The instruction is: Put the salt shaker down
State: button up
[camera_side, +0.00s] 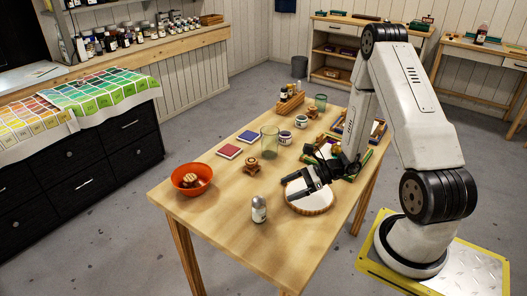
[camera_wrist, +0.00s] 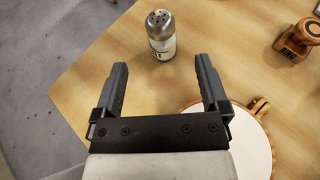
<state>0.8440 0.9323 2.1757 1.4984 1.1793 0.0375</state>
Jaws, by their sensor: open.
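The salt shaker (camera_side: 259,209) stands upright near the front edge of the wooden table, with a metal top and a pale label. It also shows in the wrist view (camera_wrist: 161,36), beyond my fingertips and roughly midway between them. My gripper (camera_side: 305,185) is open and empty. In the wrist view its two fingers (camera_wrist: 158,68) are spread wide, with bare table between them. The shaker is apart from both fingers. In the side view my gripper is to the right of the shaker, above a round white-topped board.
The round board (camera_side: 318,208) lies under my gripper. A wooden stamp (camera_side: 254,165) and a drinking glass (camera_side: 269,143) stand behind the shaker. An orange bowl (camera_side: 191,178) is at the left corner. The table around the shaker is clear.

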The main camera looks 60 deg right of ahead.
jog(key=s+a+r+n+g+h, duration=0.3)
jog(key=s+a+r+n+g, duration=0.25)
jog(key=a+n+g, duration=0.65)
notch_tip(320, 180, up, 6)
jog(key=w+n+t+h, duration=0.1)
jog(key=n+t+h, duration=0.4)
jog(key=n, duration=1)
jog(key=shift+w+d+r+h, duration=0.15)
jog(key=shift+w+h, duration=0.05)
jog(key=shift+h, duration=0.5)
